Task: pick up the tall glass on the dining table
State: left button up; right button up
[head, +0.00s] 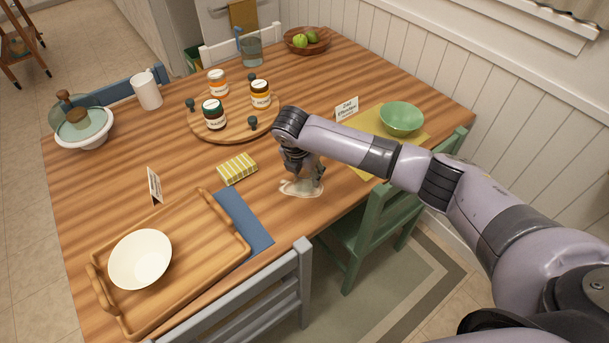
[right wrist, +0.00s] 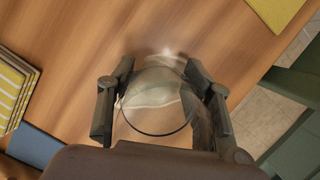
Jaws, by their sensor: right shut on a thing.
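The clear tall glass (right wrist: 158,100) shows between the fingers of my right gripper (right wrist: 162,105) in the right wrist view, its round rim facing the camera. In the head view my right gripper (head: 302,180) points down near the right edge of the dining table (head: 180,175). The glass (head: 301,188) shows faintly just below it, mostly hidden by the fingers. My right gripper is shut on the glass. I cannot tell whether its base touches the table. My left gripper is not in view.
A yellow striped sponge or cloth (head: 237,169) lies left of the gripper. A round board (head: 240,126) with several jars stands behind. A tray (head: 185,255) with a white bowl (head: 140,258) is front left. A green bowl (head: 401,118) and green chair (head: 375,230) are right.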

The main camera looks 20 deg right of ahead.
jog(key=shift+c, duration=1.1)
jog(key=shift+r, duration=0.1)
